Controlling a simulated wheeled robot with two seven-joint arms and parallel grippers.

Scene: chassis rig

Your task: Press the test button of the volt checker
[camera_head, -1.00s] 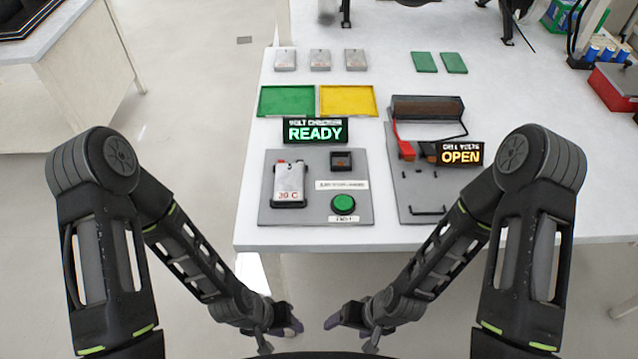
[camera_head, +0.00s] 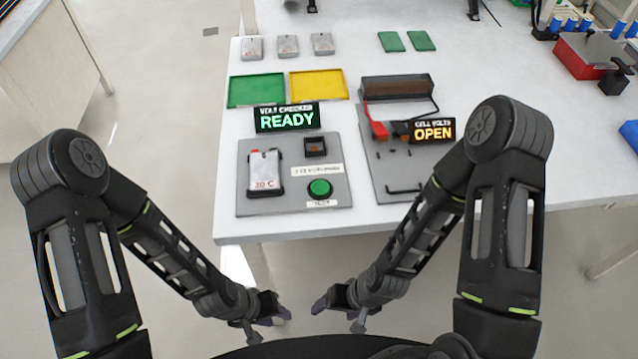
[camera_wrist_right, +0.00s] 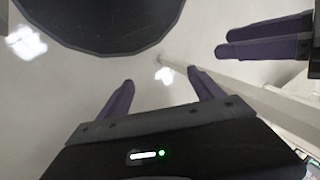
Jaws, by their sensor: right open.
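The volt checker is a grey board (camera_head: 240,205) near the front left of the table. Its green test button (camera_head: 320,188) is at the board's front right. A grey cell marked 30 C (camera_head: 265,172) sits in a dark holder on the board's left. The checker's display (camera_head: 287,117) reads READY in green. My left gripper (camera_head: 277,312) and my right gripper (camera_head: 322,304) hang in front of the table, below its edge and apart from the board. The right wrist view shows the right gripper (camera_wrist_right: 160,88) open and empty. The left gripper's opening is unclear.
A green tray (camera_head: 256,104) and a yellow tray (camera_head: 319,98) lie behind the display. A second board (camera_head: 385,200) with a red clip (camera_head: 379,130) and an OPEN display (camera_head: 434,131) stands to the right. Several grey cells (camera_head: 288,46) and green pieces (camera_head: 391,41) lie farther back.

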